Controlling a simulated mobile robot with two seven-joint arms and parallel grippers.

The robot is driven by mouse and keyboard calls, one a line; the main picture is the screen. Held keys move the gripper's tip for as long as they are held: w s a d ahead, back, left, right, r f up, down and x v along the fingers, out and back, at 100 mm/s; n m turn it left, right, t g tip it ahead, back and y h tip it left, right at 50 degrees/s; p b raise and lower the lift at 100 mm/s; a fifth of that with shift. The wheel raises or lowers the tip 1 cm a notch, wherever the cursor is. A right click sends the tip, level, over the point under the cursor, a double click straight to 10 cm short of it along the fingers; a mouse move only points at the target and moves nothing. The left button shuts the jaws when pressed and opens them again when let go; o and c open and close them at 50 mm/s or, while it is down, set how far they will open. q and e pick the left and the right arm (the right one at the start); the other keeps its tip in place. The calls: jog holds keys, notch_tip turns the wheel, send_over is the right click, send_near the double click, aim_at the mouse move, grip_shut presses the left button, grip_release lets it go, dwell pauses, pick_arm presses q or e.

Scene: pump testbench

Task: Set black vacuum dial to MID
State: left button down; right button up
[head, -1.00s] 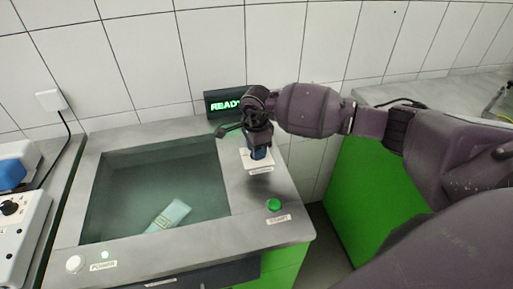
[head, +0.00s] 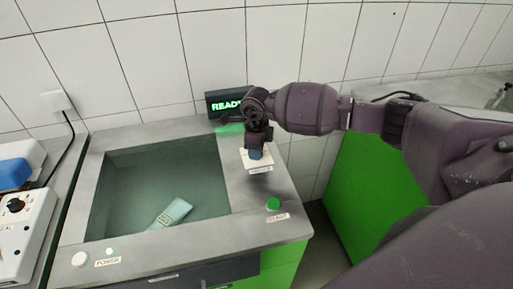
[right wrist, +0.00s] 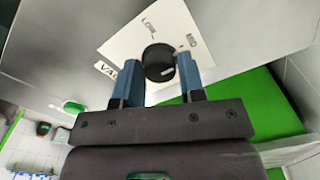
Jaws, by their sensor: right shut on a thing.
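The black vacuum dial (right wrist: 158,60) sits on a white label plate (right wrist: 125,48), where LOW and MID markings show. My right gripper (right wrist: 160,68) has its two blue fingers on either side of the dial and is shut on it. I cannot clearly tell which mark the dial points to. In the head view my right gripper (head: 255,154) reaches down over the same white plate (head: 267,161), and the dial is hidden beneath it. My left gripper is not in view.
A sink-like tank (head: 125,200) with a pale block (head: 172,213) inside lies left of the plate. A green button (head: 273,203) is in front, and a display reading READY (head: 222,101) stands behind. A white device (head: 22,235) is at far left.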

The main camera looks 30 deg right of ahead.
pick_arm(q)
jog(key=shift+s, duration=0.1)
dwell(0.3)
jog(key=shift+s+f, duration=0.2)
pick_arm(e)
jog(key=o, duration=0.9)
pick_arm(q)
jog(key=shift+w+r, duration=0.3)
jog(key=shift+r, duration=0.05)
pick_arm(e)
notch_tip(320, 180, up, 11)
jog(key=shift+f, duration=0.1)
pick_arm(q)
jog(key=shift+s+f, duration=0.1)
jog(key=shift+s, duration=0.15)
